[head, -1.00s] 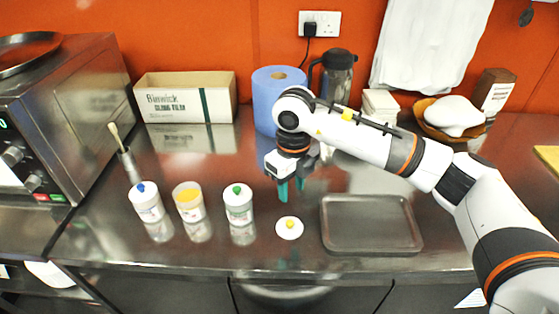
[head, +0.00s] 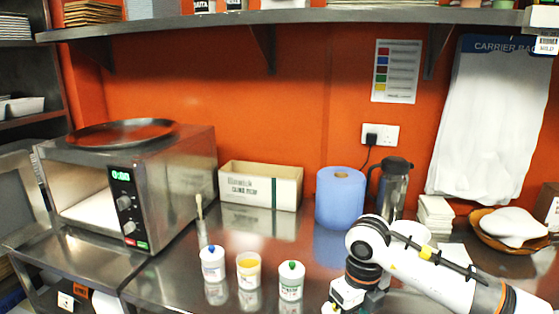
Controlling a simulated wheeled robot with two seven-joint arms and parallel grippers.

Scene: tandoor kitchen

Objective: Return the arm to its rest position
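My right arm comes in from the right, low in the head view, bent over the steel counter (head: 170,290). Its gripper body shows at the bottom edge, just right of the green-topped pot (head: 291,281). The fingertips are cut off by the frame, so I cannot see whether it is open or holds anything. The blue-topped pot (head: 212,264) and an open pot with yellow contents (head: 249,271) stand upright to the left, apart from the arm. My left arm and gripper are not in view.
A microwave oven (head: 170,195) with its front open stands left. A cling film box (head: 260,186), blue paper roll (head: 340,198) and dark jug (head: 392,188) line the back. A steel shelf (head: 200,24) runs overhead. A bowl (head: 490,232) sits at the right.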

